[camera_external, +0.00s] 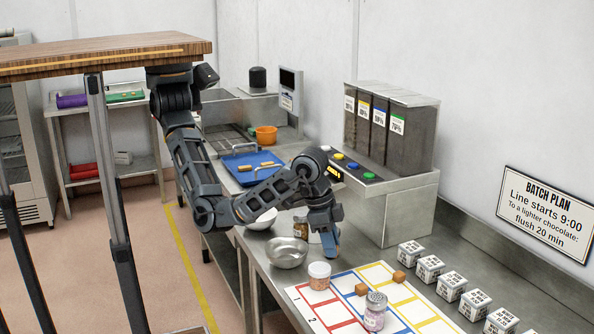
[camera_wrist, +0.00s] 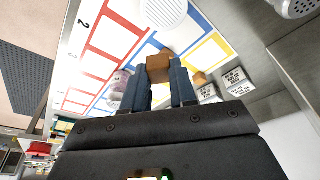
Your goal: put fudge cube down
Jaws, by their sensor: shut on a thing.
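My gripper (camera_external: 330,248) is above the bench, beyond the back left edge of the white mat (camera_external: 303,300) with red, blue and yellow outlined cells. In the wrist view my gripper (camera_wrist: 160,80) is shut on a brown fudge cube (camera_wrist: 159,66), held between the blue fingertips. In the external view the held cube is not clearly visible behind the fingers. One brown cube (camera_external: 361,289) lies on the blue part of the mat. Another brown cube (camera_external: 399,276) lies in the yellow part; it also shows in the wrist view (camera_wrist: 199,79).
A metal bowl (camera_external: 286,253) is left of my gripper. The dispenser (camera_external: 410,200) stands behind. Several mat cells look bare.

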